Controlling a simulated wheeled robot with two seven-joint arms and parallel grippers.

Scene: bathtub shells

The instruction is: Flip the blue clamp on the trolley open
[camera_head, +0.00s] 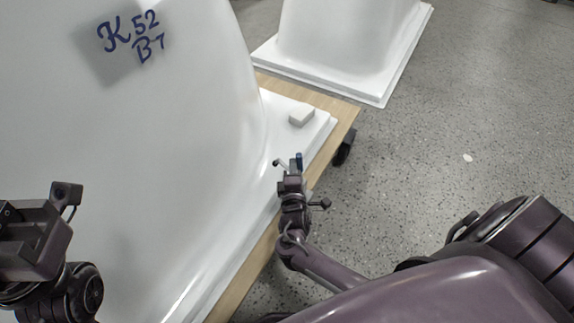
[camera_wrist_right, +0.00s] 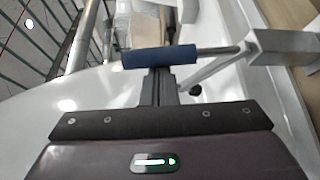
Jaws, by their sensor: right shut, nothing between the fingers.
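The clamp's blue handle (camera_wrist_right: 160,56) lies across the right wrist view, just beyond my gripper's fingers. Its metal rod runs right to a grey metal bracket (camera_wrist_right: 283,46). In the head view the blue handle (camera_head: 299,160) shows as a small dark blue piece at the tip of my right gripper (camera_head: 294,168). In the right wrist view my right gripper (camera_wrist_right: 160,80) is shut and empty, its fingertips close against or just under the handle; I cannot tell whether they touch. My left gripper (camera_head: 30,240) is at the left edge, its fingers not clear.
A large white bathtub shell (camera_head: 190,130) marked "K 52 B7" stands on the wooden trolley (camera_head: 338,135). Another white shell (camera_head: 345,45) stands behind. The speckled floor (camera_head: 450,110) on the right is clear.

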